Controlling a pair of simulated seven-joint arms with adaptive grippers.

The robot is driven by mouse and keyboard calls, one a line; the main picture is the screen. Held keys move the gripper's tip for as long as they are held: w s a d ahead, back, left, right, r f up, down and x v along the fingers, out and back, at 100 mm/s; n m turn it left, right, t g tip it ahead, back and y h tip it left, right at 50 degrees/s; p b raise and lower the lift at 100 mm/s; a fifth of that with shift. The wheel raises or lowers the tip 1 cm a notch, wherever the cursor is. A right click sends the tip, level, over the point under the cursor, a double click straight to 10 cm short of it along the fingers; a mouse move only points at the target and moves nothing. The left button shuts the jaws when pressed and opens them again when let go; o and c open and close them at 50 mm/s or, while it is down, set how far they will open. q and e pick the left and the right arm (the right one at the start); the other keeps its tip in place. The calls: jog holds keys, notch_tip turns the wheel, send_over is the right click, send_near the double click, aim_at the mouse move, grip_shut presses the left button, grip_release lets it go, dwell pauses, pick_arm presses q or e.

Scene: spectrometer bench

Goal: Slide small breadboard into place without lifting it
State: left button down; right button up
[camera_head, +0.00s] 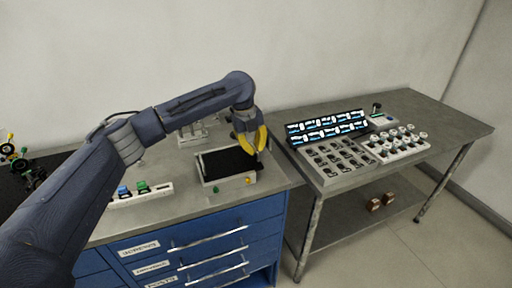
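A flat black board, which looks like the small breadboard (228,162), lies in or on a pale shallow frame (205,181) on the blue cabinet's top. My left gripper (255,152) has yellow fingers and points down at the right end of the board. The fingers overlap the board's right edge in the picture; I cannot tell whether they touch it. Their spacing is too small to read. The board's far right corner is hidden behind the gripper. My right gripper is not in view.
A pale strip with blue and green blocks (141,192) lies left of the frame. Small green (215,189) and yellow (248,181) knobs sit at its front. Clear pieces (192,134) stand behind. A separate table on the right holds an instrument panel (327,128) and a knobbed box (397,145).

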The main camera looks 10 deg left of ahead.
pick_arm(q)
jog(key=shift+s+a, duration=0.2)
jog(key=shift+a, duration=0.2)
jog(key=shift+s+a, duration=0.1)
jog(key=shift+a, duration=0.1)
jog(key=shift+s+a, duration=0.2)
jog(key=shift+a, duration=0.1)
jog(key=c, duration=1.5)
grip_release()
jog(key=shift+s, duration=0.1)
